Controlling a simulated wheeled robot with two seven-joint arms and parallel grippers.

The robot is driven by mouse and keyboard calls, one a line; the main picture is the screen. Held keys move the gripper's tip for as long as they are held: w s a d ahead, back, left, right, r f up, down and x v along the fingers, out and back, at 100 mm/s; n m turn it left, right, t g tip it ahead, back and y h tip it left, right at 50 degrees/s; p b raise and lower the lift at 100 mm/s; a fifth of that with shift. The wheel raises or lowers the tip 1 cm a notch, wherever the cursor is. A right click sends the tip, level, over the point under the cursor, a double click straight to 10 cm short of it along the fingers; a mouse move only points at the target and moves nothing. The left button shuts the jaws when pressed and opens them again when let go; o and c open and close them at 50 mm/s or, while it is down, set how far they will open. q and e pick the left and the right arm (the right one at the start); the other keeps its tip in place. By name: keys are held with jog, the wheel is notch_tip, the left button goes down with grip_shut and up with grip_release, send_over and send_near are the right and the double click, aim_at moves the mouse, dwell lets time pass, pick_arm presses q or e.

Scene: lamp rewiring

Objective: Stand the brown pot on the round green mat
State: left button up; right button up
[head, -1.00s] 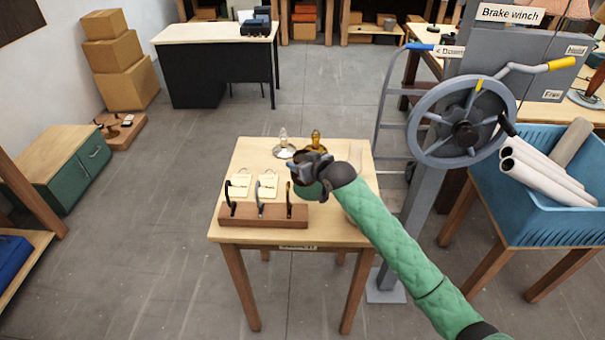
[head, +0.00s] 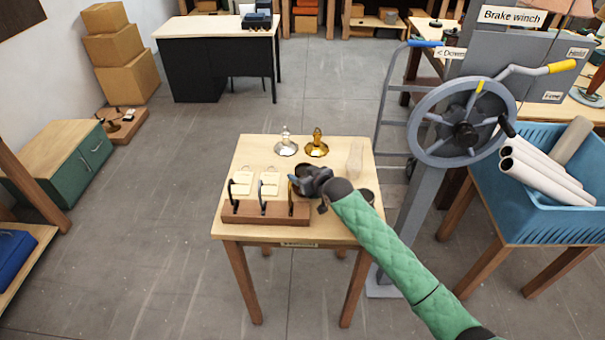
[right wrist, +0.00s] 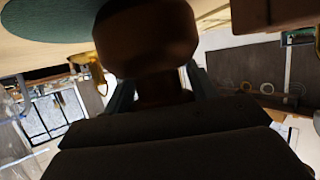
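The brown pot (right wrist: 150,40) shows dark and close in the right wrist view, its narrower part between my right gripper's two fingers (right wrist: 160,88). My right gripper is shut on it. My left gripper is not in view.
The small wooden table (head: 258,150) carries a hook rack (head: 262,213) with tags at the front left. A clear glass (head: 355,158) and a dark cup (head: 367,195) are at the right.

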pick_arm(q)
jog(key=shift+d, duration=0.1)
pick_arm(e)
jog(key=o, duration=0.4)
jog(key=shift+o, duration=0.2)
jog(key=shift+s+d+r, duration=0.15)
jog(key=shift+s+d, duration=0.2)
jog(key=shift+s, duration=0.05)
jog(key=b+v, duration=0.1)
jog(key=v, duration=0.2)
jog(key=shift+b, duration=0.4)
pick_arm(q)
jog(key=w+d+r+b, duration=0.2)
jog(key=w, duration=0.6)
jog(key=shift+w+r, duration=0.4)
pick_arm(e)
jog(key=v, duration=0.8)
